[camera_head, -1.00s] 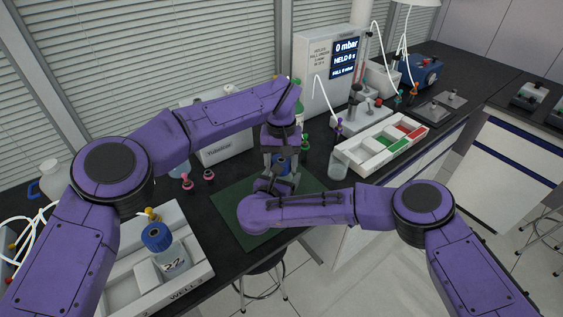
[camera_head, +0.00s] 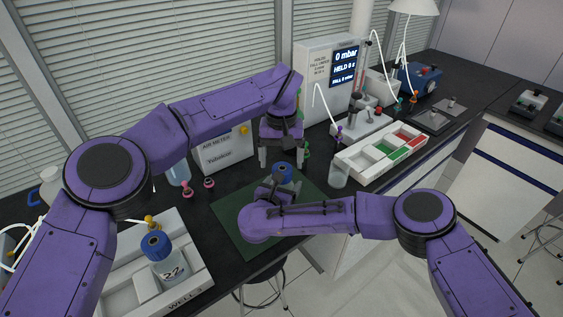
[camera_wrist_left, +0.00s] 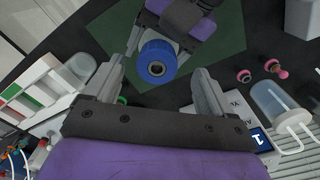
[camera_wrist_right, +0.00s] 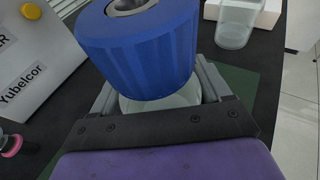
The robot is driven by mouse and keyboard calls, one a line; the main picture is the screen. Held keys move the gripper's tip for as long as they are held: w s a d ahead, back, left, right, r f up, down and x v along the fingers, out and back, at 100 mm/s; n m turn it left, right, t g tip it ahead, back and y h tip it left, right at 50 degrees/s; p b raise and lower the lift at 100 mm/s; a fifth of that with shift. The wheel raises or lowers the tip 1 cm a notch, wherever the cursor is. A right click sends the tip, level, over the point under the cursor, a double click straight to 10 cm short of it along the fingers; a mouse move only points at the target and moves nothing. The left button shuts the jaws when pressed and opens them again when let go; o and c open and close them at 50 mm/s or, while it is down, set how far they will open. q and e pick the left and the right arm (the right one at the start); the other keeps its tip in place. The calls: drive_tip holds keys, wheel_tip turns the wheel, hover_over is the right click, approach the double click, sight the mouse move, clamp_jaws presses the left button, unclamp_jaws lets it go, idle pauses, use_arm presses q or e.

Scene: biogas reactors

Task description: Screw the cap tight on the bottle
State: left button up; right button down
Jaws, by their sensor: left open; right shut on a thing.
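A bottle with a ribbed blue cap (camera_head: 283,171) stands upright over the green mat (camera_head: 228,222). In the right wrist view the cap (camera_wrist_right: 140,50) sits on top of the clear glass bottle (camera_wrist_right: 165,102). My right gripper (camera_head: 272,190) is shut on the bottle below the cap and partly hides it. My left gripper (camera_head: 281,158) is open and empty above the cap, fingers pointing down. In the left wrist view the cap (camera_wrist_left: 157,62) shows from above between and beyond the open fingers, apart from them. Whether the cap is tight cannot be told.
A second blue-capped bottle marked 22 (camera_head: 168,264) stands in a white tray (camera_head: 195,290) at the front left. A clear beaker (camera_head: 339,174) and a compartment tray (camera_head: 385,150) lie to the right. Pink-topped pieces (camera_head: 208,183) and an air meter box (camera_head: 226,155) are behind left.

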use_arm(q)
drive_tip(key=shift+c, duration=0.7)
use_arm(e)
drive_tip(key=shift+a, duration=0.1)
use_arm(q)
drive_tip(key=r+n, duration=0.1)
drive_tip(key=n, duration=0.4)
drive_tip(key=d+r+n, duration=0.1)
drive_tip(key=n, duration=0.5)
drive_tip(key=d+r+n, duration=0.1)
drive_tip(key=n, duration=0.5)
drive_tip(key=shift+d, duration=0.2)
drive_tip(key=n, duration=0.3)
drive_tip(key=shift+a+f+n, duration=0.1)
drive_tip(key=shift+a+n, duration=0.05)
drive_tip(key=shift+n, duration=0.15)
drive_tip(key=n, duration=0.6)
drive_tip(key=shift+w+a, duration=0.15)
drive_tip(key=shift+a, duration=0.1)
drive_tip(key=n, duration=0.3)
drive_tip(key=shift+w+a+n, duration=0.1)
drive_tip(key=shift+n, duration=0.3)
drive_tip(key=n, duration=0.6)
drive_tip(key=shift+w+a, duration=0.1)
drive_tip(key=shift+a, duration=0.15)
drive_tip(key=n, duration=0.7)
drive_tip(key=shift+w+a, duration=0.15)
drive_tip(key=shift+a, duration=0.1)
